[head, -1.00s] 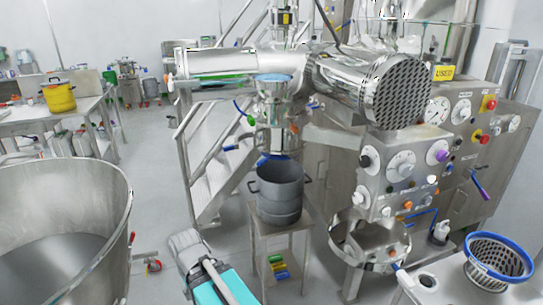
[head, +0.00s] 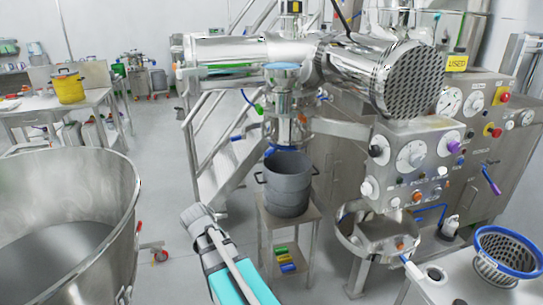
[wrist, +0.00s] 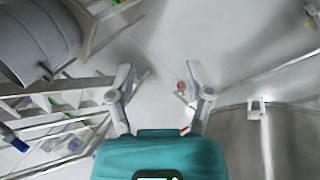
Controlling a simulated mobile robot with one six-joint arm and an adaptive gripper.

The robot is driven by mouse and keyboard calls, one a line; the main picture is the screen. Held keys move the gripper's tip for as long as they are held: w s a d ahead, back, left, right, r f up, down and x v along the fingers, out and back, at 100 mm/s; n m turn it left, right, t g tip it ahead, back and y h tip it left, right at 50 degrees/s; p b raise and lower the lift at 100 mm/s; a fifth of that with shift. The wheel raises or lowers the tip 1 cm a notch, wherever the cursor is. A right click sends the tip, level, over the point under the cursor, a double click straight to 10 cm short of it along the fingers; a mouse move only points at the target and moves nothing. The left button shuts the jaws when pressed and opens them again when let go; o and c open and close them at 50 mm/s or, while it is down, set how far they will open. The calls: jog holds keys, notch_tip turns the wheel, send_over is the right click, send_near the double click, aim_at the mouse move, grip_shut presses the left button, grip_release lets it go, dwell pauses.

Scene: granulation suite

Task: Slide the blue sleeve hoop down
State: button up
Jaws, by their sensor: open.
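A blue hoop (head: 270,151) shows as a thin band at the lower end of the shiny steel outlet column (head: 287,105) in the head view. It sits just above the open rim of a grey steel pot (head: 288,187), and part of it is hidden. My gripper (head: 188,212) is to the left of the pot and lower than the hoop, apart from both. In the wrist view my gripper (wrist: 160,80) has its two fingers spread with nothing between them. The hoop cannot be made out in the wrist view.
The pot stands on a small steel stand (head: 292,224) with coloured blocks on its lower shelf. A large steel bowl (head: 125,225) is at the left, and metal stairs (head: 215,150) rise behind. A control cabinet (head: 400,170) and a blue-rimmed basket (head: 497,268) are at the right.

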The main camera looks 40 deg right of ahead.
jog(key=w+d+r+n+t+h+b, duration=0.1)
jog(key=w+d+r+n+h+b, duration=0.1)
jog(key=w+d+n+h, duration=0.35)
jog(key=w+d+r+n+t+h+b, duration=0.1)
jog(key=w+d+r+n+h, duration=0.15)
jog(key=w+d, duration=0.65)
jog(key=n+t+h+b, duration=0.2)
jog(key=n+h, duration=0.2)
jog(key=n, duration=0.6)
send_near(271, 152)
jog(key=a+f, duration=0.1)
jog(key=a, duration=0.2)
jog(key=shift+d+f, duration=0.2)
jog(key=shift+d, duration=0.05)
jog(key=shift+w, duration=0.1)
jog(key=x, duration=1.3)
jog(key=shift+w+d+r, duration=0.2)
jog(key=shift+d+r, duration=0.05)
jog(key=shift+d, duration=0.15)
grip_shut()
